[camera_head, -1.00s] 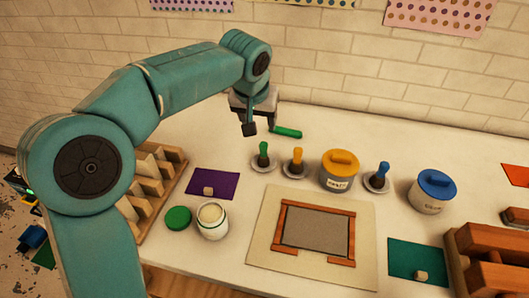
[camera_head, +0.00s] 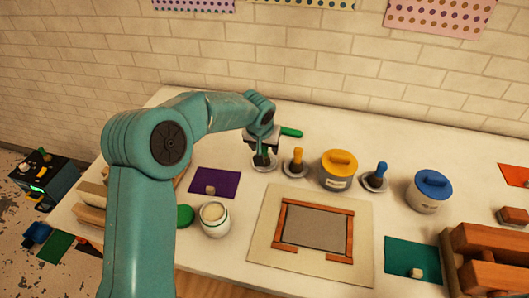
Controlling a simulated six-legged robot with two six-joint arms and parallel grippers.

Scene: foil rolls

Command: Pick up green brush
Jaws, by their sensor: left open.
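The green brush (camera_head: 263,158) stands upright on a small pale dish (camera_head: 264,166) near the back middle of the table. My left gripper (camera_head: 262,158) is right at the brush, with its dark fingers down around or just in front of the handle. The jaws are open. The fingers and the brush overlap, so I cannot tell whether they touch. My right gripper is not in view.
A green cylinder (camera_head: 290,132) lies just behind the gripper. An orange brush (camera_head: 296,160), a yellow-lidded can (camera_head: 338,170), a blue brush (camera_head: 377,175) and a blue-lidded can (camera_head: 429,192) stand to the right. An open jar (camera_head: 214,219) and a wooden frame (camera_head: 317,208) are nearer.

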